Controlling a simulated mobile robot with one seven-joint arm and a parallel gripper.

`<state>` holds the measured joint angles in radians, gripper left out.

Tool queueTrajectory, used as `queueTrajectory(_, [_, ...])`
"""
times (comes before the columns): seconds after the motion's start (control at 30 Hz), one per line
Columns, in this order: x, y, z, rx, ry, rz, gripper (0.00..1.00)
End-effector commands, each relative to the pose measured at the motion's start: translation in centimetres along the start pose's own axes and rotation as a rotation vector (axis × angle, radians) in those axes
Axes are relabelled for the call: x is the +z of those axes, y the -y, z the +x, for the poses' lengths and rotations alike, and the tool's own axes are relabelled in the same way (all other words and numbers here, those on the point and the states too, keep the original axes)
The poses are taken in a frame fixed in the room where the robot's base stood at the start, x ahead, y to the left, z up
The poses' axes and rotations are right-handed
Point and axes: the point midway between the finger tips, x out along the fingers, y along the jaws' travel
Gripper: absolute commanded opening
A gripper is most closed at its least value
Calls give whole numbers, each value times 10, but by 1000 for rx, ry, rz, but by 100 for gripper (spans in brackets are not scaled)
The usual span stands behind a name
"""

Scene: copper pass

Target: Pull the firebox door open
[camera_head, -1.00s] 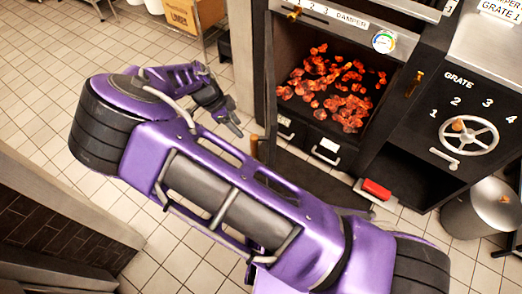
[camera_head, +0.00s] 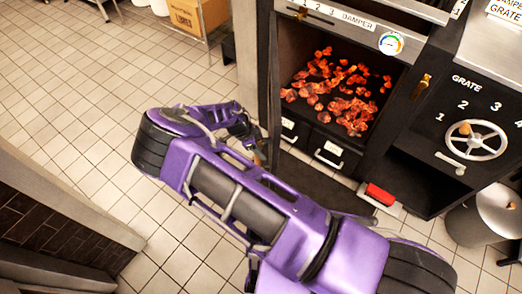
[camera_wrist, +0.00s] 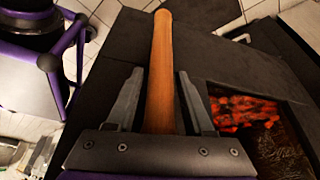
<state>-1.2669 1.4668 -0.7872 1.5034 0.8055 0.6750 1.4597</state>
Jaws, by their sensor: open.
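The firebox (camera_head: 335,90) is at the upper middle of the head view, its mouth uncovered and orange coals glowing inside. Its dark door (camera_head: 273,85) stands swung out at the left of the mouth, seen nearly edge-on. My gripper (camera_head: 252,143) is at the door's lower outer side, partly hidden by my arm. In the wrist view a wooden handle (camera_wrist: 162,60) lies between the open fingers of my gripper (camera_wrist: 160,75), with gaps on both sides. The dark door panel (camera_wrist: 220,55) lies behind the handle, and coals show at the right.
A red-handled item (camera_head: 380,195) sits low in front of the firebox. A grate handwheel (camera_head: 476,140) and a metal bucket (camera_head: 485,213) are at the right. A cardboard box (camera_head: 198,14) stands at the back. The tiled floor (camera_head: 90,90) left of the door is clear.

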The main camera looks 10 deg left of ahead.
Motion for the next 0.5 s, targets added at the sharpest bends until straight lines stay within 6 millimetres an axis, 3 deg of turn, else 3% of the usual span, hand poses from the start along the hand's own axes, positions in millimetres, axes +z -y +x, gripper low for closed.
queueTrajectory(0.37, [0,0,8,0,0,0,52])
queueTrajectory(0.4, [0,0,8,0,0,0,50])
queueTrajectory(0.5, [0,0,8,0,0,0,32])
